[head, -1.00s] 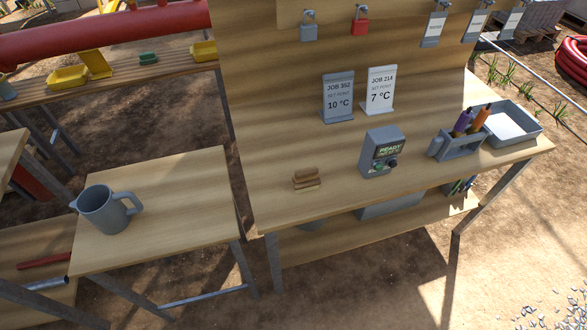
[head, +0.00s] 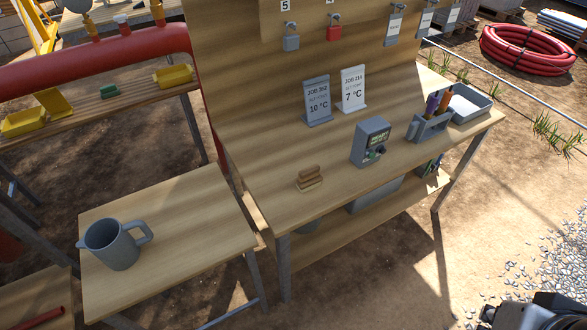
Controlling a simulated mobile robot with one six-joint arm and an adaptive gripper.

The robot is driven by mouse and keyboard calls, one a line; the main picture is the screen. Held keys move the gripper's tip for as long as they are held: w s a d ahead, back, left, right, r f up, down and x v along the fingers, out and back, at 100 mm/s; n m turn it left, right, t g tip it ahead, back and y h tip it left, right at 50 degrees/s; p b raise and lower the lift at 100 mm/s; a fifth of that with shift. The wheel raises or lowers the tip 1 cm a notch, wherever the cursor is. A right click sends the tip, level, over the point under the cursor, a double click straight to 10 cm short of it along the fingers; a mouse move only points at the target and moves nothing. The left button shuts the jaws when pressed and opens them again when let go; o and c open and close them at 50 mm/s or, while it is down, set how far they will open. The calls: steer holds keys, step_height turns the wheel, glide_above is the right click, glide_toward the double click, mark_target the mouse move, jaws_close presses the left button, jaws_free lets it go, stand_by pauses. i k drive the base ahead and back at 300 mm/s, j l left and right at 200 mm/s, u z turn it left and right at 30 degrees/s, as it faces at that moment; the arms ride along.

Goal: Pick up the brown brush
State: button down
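The brown brush (head: 309,179) is a small wooden block-like brush with paler bristles under it. It rests near the front edge of the wooden workbench (head: 265,190), left of the grey control box. Nothing touches it. A dark part of my arm, possibly my gripper (head: 530,314), shows at the bottom right corner, cut off by the frame edge. It is far to the right of the brush and apart from it. Its fingers cannot be made out.
The control box (head: 371,142), two job signs (head: 318,100), a pen holder (head: 432,126) and a grey tray (head: 469,104) stand along the bench. A grey jug (head: 113,245) is on the lower left table. Bench is clear around the brush.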

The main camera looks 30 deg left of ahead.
mark_target(308, 179)
steer(key=u, duration=5.2)
steer(key=z, duration=3.95)
steer(key=i+l+u, duration=0.1)
steer(key=i+l, duration=0.25)
steer(key=i, duration=0.2)
steer(key=i+l+u, duration=0.15)
steer(key=i+l, duration=0.3)
steer(key=i, duration=0.05)
